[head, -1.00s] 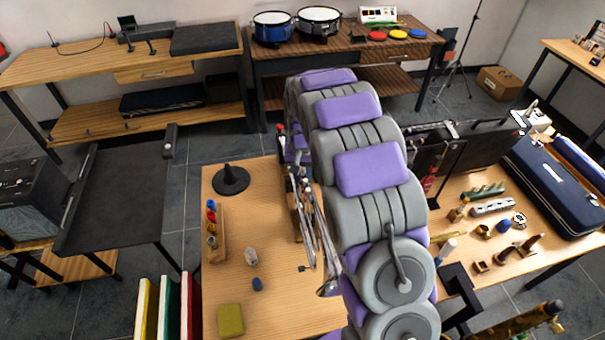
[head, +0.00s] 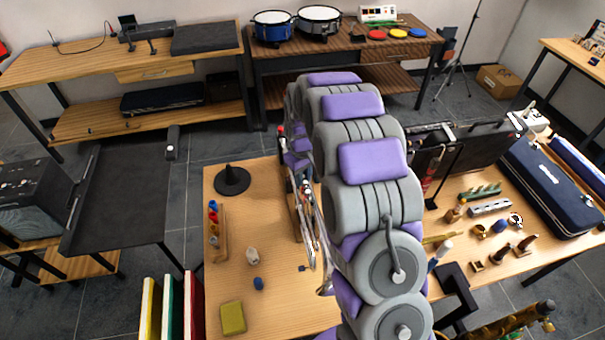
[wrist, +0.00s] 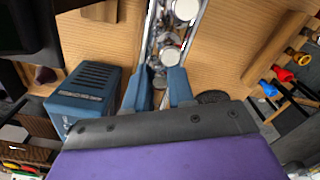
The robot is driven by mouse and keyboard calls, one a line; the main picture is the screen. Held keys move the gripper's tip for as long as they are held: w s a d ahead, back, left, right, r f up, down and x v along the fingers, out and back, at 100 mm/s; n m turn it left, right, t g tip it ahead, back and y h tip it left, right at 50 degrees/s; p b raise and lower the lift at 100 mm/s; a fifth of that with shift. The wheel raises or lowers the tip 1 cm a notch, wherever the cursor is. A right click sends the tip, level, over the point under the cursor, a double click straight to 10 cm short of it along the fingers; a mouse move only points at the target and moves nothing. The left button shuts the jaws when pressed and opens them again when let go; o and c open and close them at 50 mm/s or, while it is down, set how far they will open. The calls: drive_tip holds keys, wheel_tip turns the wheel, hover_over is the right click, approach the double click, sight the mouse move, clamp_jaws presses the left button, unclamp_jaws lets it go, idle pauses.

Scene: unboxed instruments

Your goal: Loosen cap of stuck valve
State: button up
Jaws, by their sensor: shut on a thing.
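A silver instrument (wrist: 152,28) with round valve caps lies over the wooden table in the wrist view. One pale cap (wrist: 171,55) shows just beyond my fingertips, and another (wrist: 186,9) is farther up. My gripper (wrist: 160,73) has its two blue fingers on either side of a small metal part at the instrument's near end. It is shut on this part, apparently the valve cap; the contact is partly hidden. In the head view the silver instrument (head: 309,232) is partly covered by my arm, and my gripper is hidden.
A blue grilled box (wrist: 88,88) stands close left of my gripper in the wrist view. A rack with coloured pieces (head: 217,235), a black cone stand (head: 231,180) and a yellow-green block (head: 232,318) are on the table's left. An instrument-covered table (head: 500,222) stands right.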

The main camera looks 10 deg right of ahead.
drive_tip(key=shift+n, duration=0.9)
drive_tip(key=o, duration=0.7)
drive_tip(key=shift+r+p, duration=1.55)
drive_tip(key=shift+r, duration=2)
